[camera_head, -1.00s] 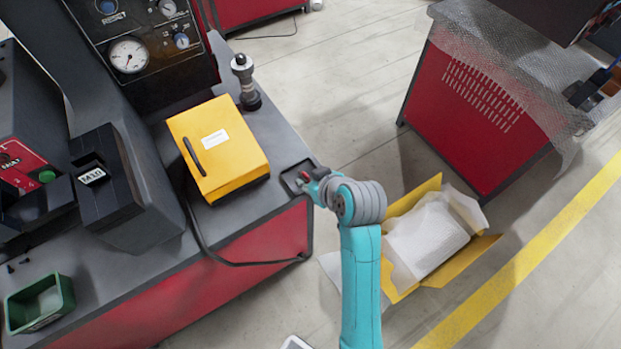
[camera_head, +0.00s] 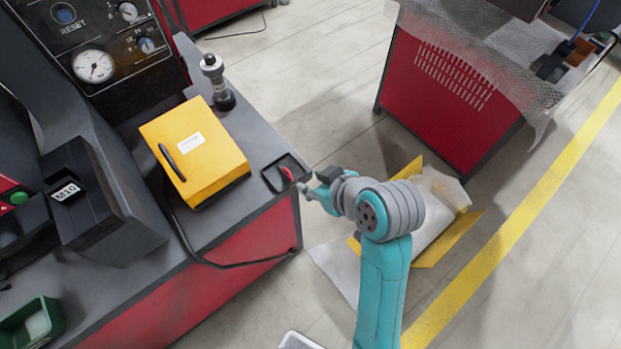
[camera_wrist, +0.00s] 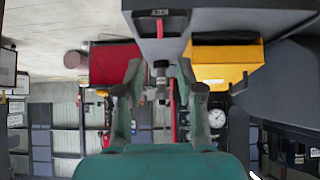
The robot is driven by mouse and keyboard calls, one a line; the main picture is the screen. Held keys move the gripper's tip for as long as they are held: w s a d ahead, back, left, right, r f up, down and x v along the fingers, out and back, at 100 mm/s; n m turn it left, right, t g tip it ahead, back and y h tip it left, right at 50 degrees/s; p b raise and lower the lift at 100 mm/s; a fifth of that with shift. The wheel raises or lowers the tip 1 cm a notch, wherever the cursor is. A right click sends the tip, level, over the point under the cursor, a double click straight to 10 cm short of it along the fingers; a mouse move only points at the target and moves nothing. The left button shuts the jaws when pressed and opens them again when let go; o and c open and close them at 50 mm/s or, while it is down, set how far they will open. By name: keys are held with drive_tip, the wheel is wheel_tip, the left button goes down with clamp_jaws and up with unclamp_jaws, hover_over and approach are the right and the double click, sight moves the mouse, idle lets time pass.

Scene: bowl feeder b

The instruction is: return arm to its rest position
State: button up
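My gripper (camera_wrist: 159,70) is open and empty in the wrist view, with a clear gap between its two green fingers. In the head view my gripper (camera_head: 308,188) is small, just right of the bench corner, with my teal arm behind it. A small red piece (camera_head: 288,173) shows at a shallow black tray (camera_head: 272,184) on the bench corner. The red piece also shows in the wrist view (camera_wrist: 160,28), above and apart from the fingers.
A yellow case (camera_head: 195,150) stands on the grey bench (camera_head: 262,142). A dark cylindrical fitting (camera_head: 217,82) stands behind it. An open yellow carton (camera_head: 446,242) lies on the floor beside my arm. A red cabinet (camera_head: 440,100) stands behind. Clear floor (camera_head: 335,100) lies between bench and cabinet.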

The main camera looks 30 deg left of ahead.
idle(0.6)
drive_tip(key=s+d+f+m+t+h, duration=0.1)
drive_tip(key=s+d+f+m+t, duration=0.2)
drive_tip(key=d, duration=0.4)
drive_tip(key=s+d+f+m+t+h, duration=0.1)
drive_tip(key=s+d+f+m, duration=0.15)
drive_tip(key=d+f, duration=0.35)
drive_tip(key=s+d+f+m+t+h, duration=0.1)
drive_tip(key=d+f+m+t, duration=0.25)
drive_tip(key=d, duration=0.55)
drive_tip(key=s+d+r+m+t+h, duration=0.2)
drive_tip(key=s+d+r, duration=0.2)
drive_tip(key=s, duration=0.5)
drive_tip(key=s+d+r+m+t+h, duration=0.1)
drive_tip(key=s+d+r+m+h, duration=0.1)
drive_tip(key=s+d, duration=0.5)
drive_tip(key=s+r+h, duration=0.1)
drive_tip(key=s+r, duration=0.1)
drive_tip(key=s, duration=0.1)
drive_tip(key=shift+s+d+m+t, duration=0.25)
drive_tip(key=shift+d+m+t, duration=0.05)
drive_tip(key=shift+t, duration=0.05)
drive_tip(key=shift+r, duration=0.1)
